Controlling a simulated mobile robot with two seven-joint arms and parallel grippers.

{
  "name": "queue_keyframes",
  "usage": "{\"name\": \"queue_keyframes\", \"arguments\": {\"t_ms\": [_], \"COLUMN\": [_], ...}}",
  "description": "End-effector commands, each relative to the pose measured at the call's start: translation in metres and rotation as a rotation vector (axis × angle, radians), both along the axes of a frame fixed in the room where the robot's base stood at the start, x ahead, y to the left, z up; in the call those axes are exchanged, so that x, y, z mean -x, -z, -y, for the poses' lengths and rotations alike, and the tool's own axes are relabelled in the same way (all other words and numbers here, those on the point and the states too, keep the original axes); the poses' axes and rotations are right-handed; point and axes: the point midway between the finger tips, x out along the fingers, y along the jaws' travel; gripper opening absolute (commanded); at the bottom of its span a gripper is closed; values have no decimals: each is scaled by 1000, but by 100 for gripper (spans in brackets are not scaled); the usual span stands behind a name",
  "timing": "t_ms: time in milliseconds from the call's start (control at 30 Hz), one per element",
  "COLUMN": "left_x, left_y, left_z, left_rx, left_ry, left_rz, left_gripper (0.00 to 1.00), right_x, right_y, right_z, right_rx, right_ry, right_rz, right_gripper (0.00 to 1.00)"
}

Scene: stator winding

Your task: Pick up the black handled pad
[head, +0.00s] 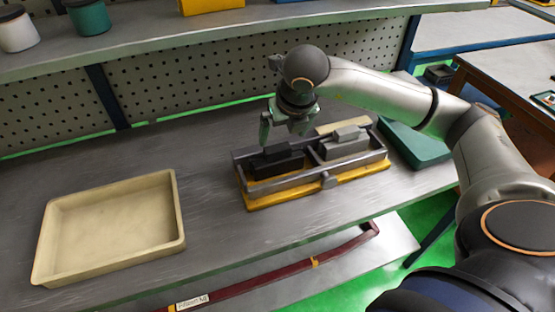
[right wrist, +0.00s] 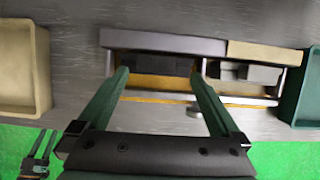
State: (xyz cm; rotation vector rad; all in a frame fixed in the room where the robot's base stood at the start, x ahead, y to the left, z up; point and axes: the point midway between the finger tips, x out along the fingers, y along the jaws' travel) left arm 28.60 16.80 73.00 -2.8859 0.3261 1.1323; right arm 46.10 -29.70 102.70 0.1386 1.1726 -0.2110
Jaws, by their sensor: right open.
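The black handled pad (head: 277,163) sits in the left compartment of a metal-framed rack with a yellow base (head: 262,200). It also shows in the right wrist view (right wrist: 157,65). My right gripper (head: 284,134) is open and empty above the pad, pointing down. In the right wrist view its two green fingers appear on either side of the pad, apart from it as far as I can see. A small dark two-pronged shape (right wrist: 37,158) at the lower left of that view looks like my left gripper; its opening is unclear.
A grey handled pad (head: 345,145) sits in the rack's right compartment, with a beige block (head: 340,123) behind it. An empty beige tray (head: 110,225) stands left and a green tray (head: 415,146) right. A shelf (head: 190,38) overhangs the back. Bare bench lies between tray and rack.

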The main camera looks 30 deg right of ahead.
Motion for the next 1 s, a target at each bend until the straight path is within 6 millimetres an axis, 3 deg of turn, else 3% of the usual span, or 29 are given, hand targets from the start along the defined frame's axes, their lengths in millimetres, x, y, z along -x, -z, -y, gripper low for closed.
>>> {"name": "queue_keyframes", "arguments": {"t_ms": [167,500,767,1000], "left_x": [0,0,0,0], "left_y": [-3,-13,-12,-13], "left_z": [0,0,0,0], "left_rx": [0,0,0,0], "left_ry": [0,0,0,0], "left_rz": [-1,-1,0,0], "left_gripper": [50,50,50,50], "right_x": [-3,-16,-17,-17], "right_y": [12,54,57,56], "right_z": [-1,-1,-1,-1], "right_rx": [-1,-2,-3,-3], "right_ry": [-2,-1,-2,-2], "right_rz": [-2,-2,0,0], "right_gripper": [100,100,100,73]}}
